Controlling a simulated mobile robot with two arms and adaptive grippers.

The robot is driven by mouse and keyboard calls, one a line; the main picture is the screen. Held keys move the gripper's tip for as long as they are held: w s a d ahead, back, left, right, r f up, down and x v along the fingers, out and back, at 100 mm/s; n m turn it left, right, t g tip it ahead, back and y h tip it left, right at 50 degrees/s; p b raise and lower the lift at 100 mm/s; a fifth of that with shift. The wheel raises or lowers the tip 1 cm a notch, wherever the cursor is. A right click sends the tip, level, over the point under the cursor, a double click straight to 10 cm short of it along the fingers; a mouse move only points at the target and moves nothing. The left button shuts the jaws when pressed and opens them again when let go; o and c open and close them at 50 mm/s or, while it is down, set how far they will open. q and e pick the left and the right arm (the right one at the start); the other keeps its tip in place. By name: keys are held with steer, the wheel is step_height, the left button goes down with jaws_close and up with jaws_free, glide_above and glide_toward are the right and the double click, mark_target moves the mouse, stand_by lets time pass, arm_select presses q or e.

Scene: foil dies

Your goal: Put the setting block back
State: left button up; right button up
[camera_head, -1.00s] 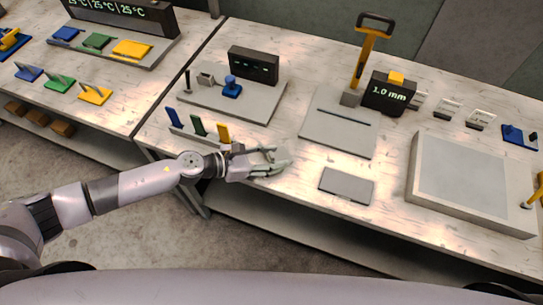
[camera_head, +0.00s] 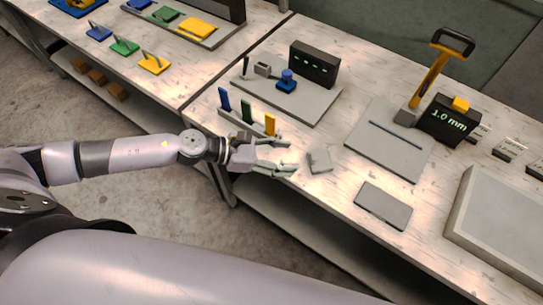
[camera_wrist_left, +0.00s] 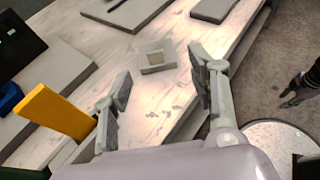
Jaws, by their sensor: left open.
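A small pale grey square block (camera_head: 319,161), which I take for the setting block, lies on the bench near its front edge. In the left wrist view the block (camera_wrist_left: 147,70) has a tan square in its top and sits beyond my fingers. My left gripper (camera_head: 284,157) is open and empty, just left of the block and apart from it. In the wrist view its two fingers (camera_wrist_left: 160,88) are spread wide with bare bench between them.
A rack with blue, green and yellow upright tabs (camera_head: 270,126) stands close behind my left gripper. A grey fixture plate (camera_head: 318,101) lies behind it. A flat grey plate (camera_head: 383,205) and a slotted press base (camera_head: 375,150) lie to the right. Bare bench surrounds the block.

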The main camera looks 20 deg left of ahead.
arm_select(q)
steer(key=shift+b+v, duration=0.55)
steer(key=shift+v, duration=1.2)
steer(key=shift+d+r, duration=0.1)
